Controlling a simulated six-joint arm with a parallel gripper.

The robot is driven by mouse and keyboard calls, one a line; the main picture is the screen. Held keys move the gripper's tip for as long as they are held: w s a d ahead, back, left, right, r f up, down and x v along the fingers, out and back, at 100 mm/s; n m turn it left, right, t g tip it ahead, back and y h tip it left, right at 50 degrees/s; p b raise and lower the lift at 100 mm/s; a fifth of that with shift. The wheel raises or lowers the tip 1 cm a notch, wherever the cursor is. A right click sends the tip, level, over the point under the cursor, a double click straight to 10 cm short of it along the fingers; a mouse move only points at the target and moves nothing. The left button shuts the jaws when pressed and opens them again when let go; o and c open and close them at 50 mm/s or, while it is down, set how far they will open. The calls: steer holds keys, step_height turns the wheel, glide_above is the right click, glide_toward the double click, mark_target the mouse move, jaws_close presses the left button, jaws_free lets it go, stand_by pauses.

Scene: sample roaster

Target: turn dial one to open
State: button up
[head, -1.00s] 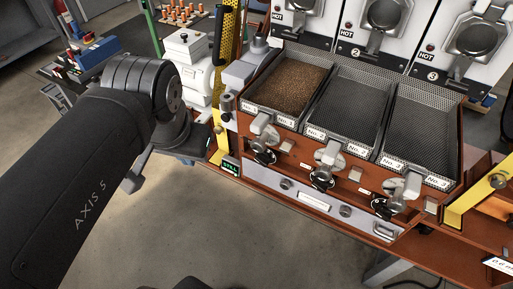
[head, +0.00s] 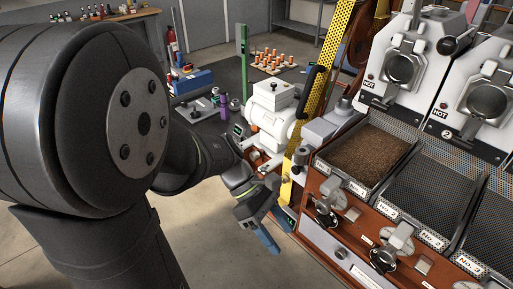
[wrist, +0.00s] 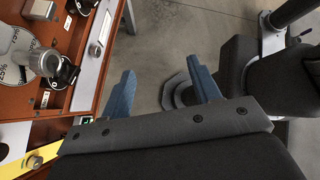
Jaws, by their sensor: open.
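What appears to be the same knob shows at the left of the wrist view (wrist: 66,74). Its exact setting is too small to read. My gripper (head: 274,228) has blue fingers and hangs in the air left of the panel, apart from the dial.
A second dial (head: 383,260) sits to the right on the panel. A yellow perforated post (head: 318,75) and a white machine (head: 270,110) stand behind my gripper. A silver drawer front (head: 335,255) runs below the dials. Open floor lies in front.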

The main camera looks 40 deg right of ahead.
steer(key=w+d+f+n+g+h, duration=0.3)
steer(key=w+d+n+g+h, duration=0.15)
steer(key=n, duration=0.85)
steer(key=n+h, duration=0.8)
steer(key=n, duration=0.3)
glide_toward(327, 203)
steer(key=f+x, duration=0.1)
steer(key=x, duration=1)
steer(key=shift+f+t, duration=0.35)
steer(key=shift+t, duration=0.1)
steer(key=shift+d+y, duration=0.1)
steer(key=shift+y, duration=0.15)
steer(key=shift+m, duration=0.3)
steer(key=c, duration=1)
